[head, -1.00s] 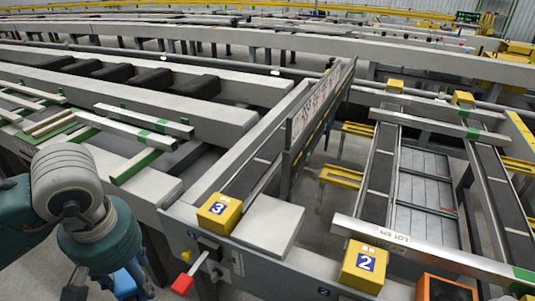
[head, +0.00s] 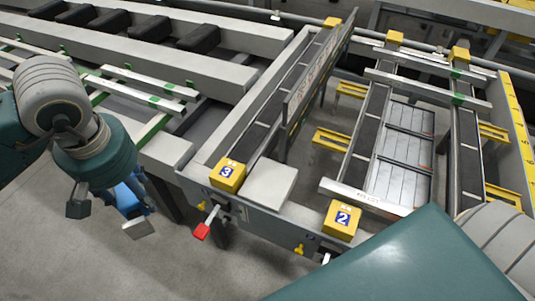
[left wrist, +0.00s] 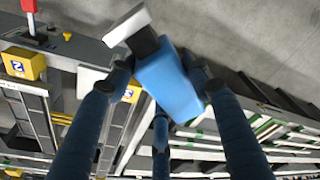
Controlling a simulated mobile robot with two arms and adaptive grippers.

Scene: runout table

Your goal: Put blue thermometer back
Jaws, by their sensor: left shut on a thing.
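The blue thermometer (left wrist: 170,85) has a blue body, a short black neck and a pale flat head in the left wrist view. My left gripper (left wrist: 158,78) is shut on it, with dark fingers on both sides of its upper body. In the head view the thermometer (head: 128,199) hangs at my left gripper (head: 108,203), partly hidden by the wrist, with its grey head low over the floor. It is apart from the table's front beam. My right arm crosses the lower right of the head view, but its gripper is outside the frame.
Yellow block 3 (head: 228,175) and yellow block 2 (head: 342,220) sit on the front beam (head: 270,222). A red-handled lever (head: 203,230) sticks out below block 3. A metal bar (head: 362,198) lies near block 2. Open floor (head: 190,270) lies in front.

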